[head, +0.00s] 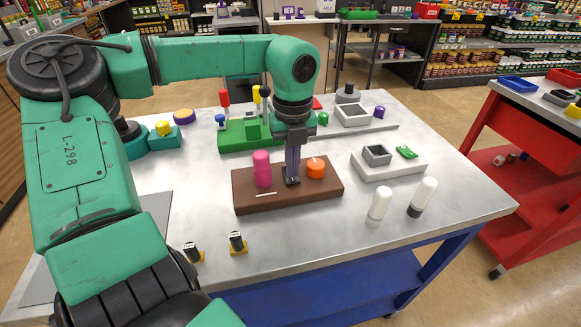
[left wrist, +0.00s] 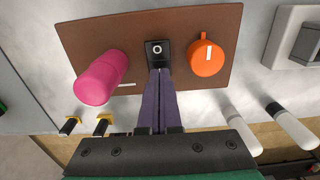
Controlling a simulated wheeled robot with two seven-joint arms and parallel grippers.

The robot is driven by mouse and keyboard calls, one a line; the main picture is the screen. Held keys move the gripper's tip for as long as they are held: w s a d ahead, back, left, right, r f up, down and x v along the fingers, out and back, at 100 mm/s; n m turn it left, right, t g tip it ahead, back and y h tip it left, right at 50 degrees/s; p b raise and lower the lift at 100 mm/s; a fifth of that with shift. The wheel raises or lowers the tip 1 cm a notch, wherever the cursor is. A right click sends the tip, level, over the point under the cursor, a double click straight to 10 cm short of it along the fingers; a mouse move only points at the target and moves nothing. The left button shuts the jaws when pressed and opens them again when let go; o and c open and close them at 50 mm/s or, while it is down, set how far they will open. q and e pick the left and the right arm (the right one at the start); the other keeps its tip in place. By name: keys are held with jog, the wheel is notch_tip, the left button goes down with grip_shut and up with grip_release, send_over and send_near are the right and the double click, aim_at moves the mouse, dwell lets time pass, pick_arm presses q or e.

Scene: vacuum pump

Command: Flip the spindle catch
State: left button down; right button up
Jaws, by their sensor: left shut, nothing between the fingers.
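A brown board (head: 245,204) lies on the metal table and also shows in the left wrist view (left wrist: 190,20). It carries a pink ribbed cylinder (head: 262,168), (left wrist: 100,78), an orange round knob (head: 316,168), (left wrist: 206,57) with a white mark, and a small black plate (head: 291,181), (left wrist: 154,48) with a pale ring between them. The black plate appears to be the spindle catch. My left gripper (head: 292,172), (left wrist: 160,74) points down with its fingers shut and empty, tips right at the black plate. I cannot tell whether they touch it. My right gripper is not in view.
A green fixture (head: 235,138) with upright coloured handles stands behind the board. A pale block (head: 388,172) with a grey square socket sits to the right. Two white-topped cylinders (head: 380,204) and two small black-and-yellow pieces (head: 237,242) stand in front. The table's front right is clear.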

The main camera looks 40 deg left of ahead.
pick_arm(q)
notch_tip(320, 180, up, 6)
jog(key=p, duration=0.3)
jog(key=shift+r+p, duration=0.15)
jog(key=shift+p, duration=0.2)
